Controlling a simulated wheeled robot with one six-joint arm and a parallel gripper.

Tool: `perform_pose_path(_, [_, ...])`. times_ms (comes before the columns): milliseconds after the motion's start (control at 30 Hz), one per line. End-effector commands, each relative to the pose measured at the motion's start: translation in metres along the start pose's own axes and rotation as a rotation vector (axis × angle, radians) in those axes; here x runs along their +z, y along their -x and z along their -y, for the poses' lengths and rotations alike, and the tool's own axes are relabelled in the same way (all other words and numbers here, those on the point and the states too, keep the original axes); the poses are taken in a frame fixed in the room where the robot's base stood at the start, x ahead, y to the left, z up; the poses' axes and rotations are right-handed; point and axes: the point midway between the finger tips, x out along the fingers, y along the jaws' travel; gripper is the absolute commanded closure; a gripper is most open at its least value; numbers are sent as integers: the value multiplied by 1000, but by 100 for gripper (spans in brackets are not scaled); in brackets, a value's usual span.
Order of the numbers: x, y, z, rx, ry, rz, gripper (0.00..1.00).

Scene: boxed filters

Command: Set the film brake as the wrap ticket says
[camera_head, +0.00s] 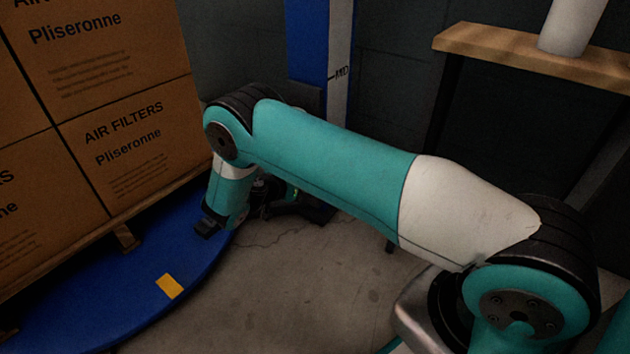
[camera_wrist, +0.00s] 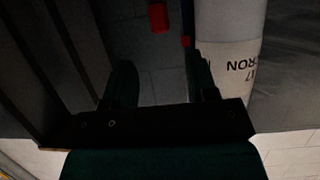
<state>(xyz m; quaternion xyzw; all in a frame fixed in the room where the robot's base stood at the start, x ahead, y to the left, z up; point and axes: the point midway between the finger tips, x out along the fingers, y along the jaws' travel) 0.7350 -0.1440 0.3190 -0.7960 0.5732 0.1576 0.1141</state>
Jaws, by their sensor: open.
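My gripper (camera_wrist: 160,86) is open, with two dark fingers apart and nothing seen between them. A small red block (camera_wrist: 158,17) shows beyond the fingertips in the wrist view, and a smaller red piece (camera_wrist: 186,41) is beside the right finger. I cannot tell whether either belongs to the film brake. A white cylinder (camera_wrist: 228,50) with upside-down black print, partly reading "RON", stands right of the fingers. In the head view my arm hides most of the gripper area. No wrap ticket can be made out in either view.
Cartons (camera_head: 125,135) marked "AIR FILTERS Pliseronne" stand on a pallet over a blue turntable (camera_head: 120,305) with a yellow mark (camera_head: 169,286). A blue column (camera_head: 308,45) carries a pale strip (camera_head: 340,60) marked "MID". A wooden shelf (camera_head: 490,46) holds a white cylinder (camera_head: 572,25).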

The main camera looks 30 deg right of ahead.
Motion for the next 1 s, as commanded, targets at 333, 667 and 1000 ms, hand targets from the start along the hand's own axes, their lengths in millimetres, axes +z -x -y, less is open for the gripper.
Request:
perform_pose_path(333, [3,-65,0,2,-1,1,47])
perform_pose_path(667, [0,-76,0,-1,1,1,47])
perform_pose_path(1000, [0,-76,0,0,1,1,96])
